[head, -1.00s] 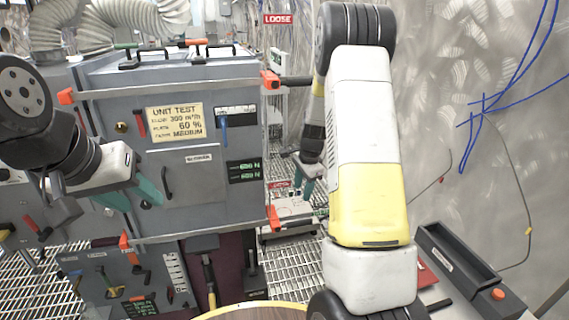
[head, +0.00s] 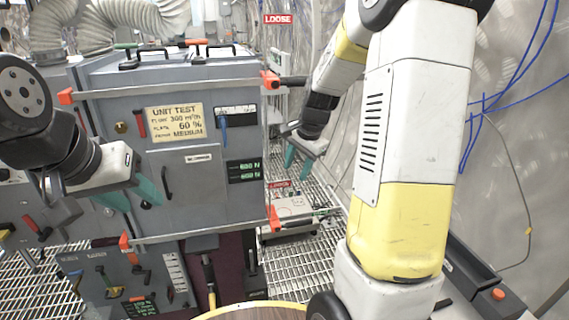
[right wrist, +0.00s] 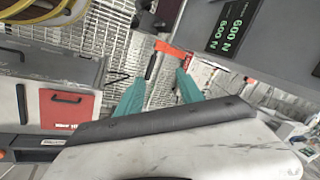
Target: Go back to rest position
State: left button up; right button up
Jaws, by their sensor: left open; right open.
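My left gripper (head: 140,196) is at the left of the head view, in front of the grey cabinet marked UNIT TEST (head: 205,160). Its teal fingers are apart, with nothing seen between them. My right gripper (head: 297,160) is just right of the cabinet in the head view, above the grated floor, with its teal fingers pointing down. In the right wrist view its two fingers (right wrist: 157,92) are spread and empty. Behind the gap between them there, an orange-red clamp end with a black handle (right wrist: 152,66) shows, apart from the fingers.
A low grey device (head: 296,212) sits on the grating right of the cabinet. Orange-tipped clamp bars (head: 180,85) cross the cabinet front. A dark open tray (head: 470,265) lies at lower right, partly behind my right arm. A round yellow-edged top (head: 255,305) is at bottom centre. Blue cables hang on the right wall.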

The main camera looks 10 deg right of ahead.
jog(key=s+a+r+n+t, duration=0.1)
jog(key=s+a+r+n, duration=0.2)
jog(key=s, duration=0.9)
jog(key=s+a+r+n+t, duration=0.1)
jog(key=s+a+r+n, duration=0.2)
jog(key=s+r+n, duration=0.5)
jog(key=s+r, duration=0.1)
jog(key=s, duration=0.2)
jog(key=shift+s+n+t+y, duration=0.3)
jog(key=shift+s+t, duration=0.1)
pick_arm(q)
jog(key=shift+a, duration=0.1)
pick_arm(e)
jog(key=shift+a, duration=0.15)
